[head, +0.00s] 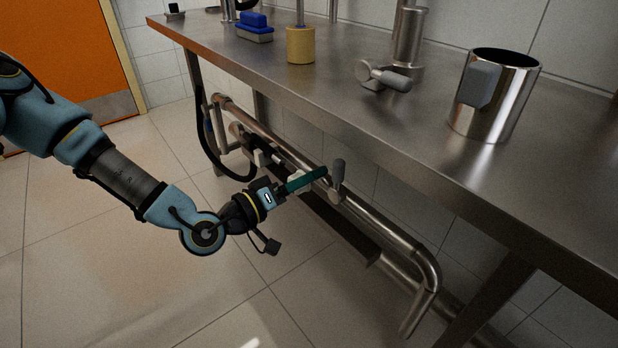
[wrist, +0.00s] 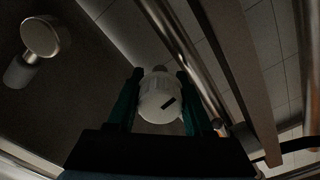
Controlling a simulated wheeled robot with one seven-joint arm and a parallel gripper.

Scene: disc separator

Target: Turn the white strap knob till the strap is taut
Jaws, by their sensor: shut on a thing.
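The white strap knob (wrist: 158,103) sits between the two green fingers of my gripper (wrist: 159,82) in the wrist view. Its round face carries a short dark slanted mark. The gripper is shut on the knob, with one finger on each side. In the head view my gripper (head: 308,180) is under the table edge beside the pipes, and its fingers mostly hide the knob. I cannot make out the strap clearly, so its tautness cannot be told.
A steel pipe (head: 385,230) runs under the table, with a grey-handled valve (head: 338,174) close to my fingertips. The steel table (head: 430,140) overhangs the gripper and bears a steel jug (head: 510,105), a yellow cylinder (head: 300,46) and a blue brush (head: 254,27). The tiled floor (head: 110,270) is clear.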

